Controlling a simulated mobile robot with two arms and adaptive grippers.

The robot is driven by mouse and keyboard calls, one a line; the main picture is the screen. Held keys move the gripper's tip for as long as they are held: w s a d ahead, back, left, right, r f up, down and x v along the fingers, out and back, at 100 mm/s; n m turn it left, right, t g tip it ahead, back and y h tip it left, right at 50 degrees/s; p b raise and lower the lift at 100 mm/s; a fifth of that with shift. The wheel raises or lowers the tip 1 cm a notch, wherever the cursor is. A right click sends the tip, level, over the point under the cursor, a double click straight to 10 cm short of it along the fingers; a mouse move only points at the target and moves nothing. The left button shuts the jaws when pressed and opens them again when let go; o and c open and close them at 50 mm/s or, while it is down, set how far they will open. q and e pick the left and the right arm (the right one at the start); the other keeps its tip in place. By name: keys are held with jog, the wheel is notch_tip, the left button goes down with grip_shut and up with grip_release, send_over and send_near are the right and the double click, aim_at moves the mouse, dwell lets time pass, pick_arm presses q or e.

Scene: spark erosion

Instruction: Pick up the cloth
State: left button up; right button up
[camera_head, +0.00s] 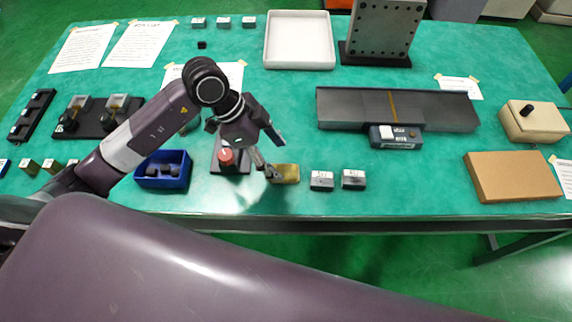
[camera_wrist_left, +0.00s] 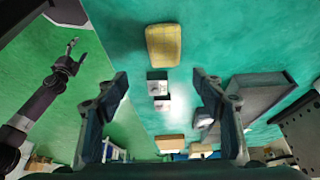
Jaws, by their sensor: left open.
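The cloth (camera_head: 285,173) is a small folded yellow pad lying flat near the front edge of the green table. It also shows in the left wrist view (camera_wrist_left: 163,45), at the top middle. My left gripper (camera_head: 273,157) is open and empty, just above and beside the cloth, at its left in the head view. In the left wrist view its fingers (camera_wrist_left: 160,79) are wide apart, and the cloth lies beyond the fingertips. My right gripper (camera_wrist_left: 74,55) shows only in the left wrist view, over the floor away from the table, with its fingers apart.
Two small labelled blocks (camera_head: 338,180) stand right of the cloth. A black stand with a red top (camera_head: 227,157) and a blue bin (camera_head: 163,184) are to the left. A grey conveyor (camera_head: 335,108) lies behind. Bare table remains between the blocks and the cardboard box (camera_head: 512,177).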

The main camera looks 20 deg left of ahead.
aim_at(283, 171)
pick_arm(q)
jog(key=shift+a+f+y, duration=0.3)
jog(key=shift+a, duration=0.4)
jog(key=shift+f, duration=0.3)
jog(key=p+x, duration=0.1)
jog(key=x, duration=0.6)
jog(key=shift+w+a+p, duration=0.15)
jog(key=shift+w+p, duration=0.05)
jog(key=shift+p, duration=0.2)
jog(key=shift+c, duration=0.6)
jog(key=c, duration=1)
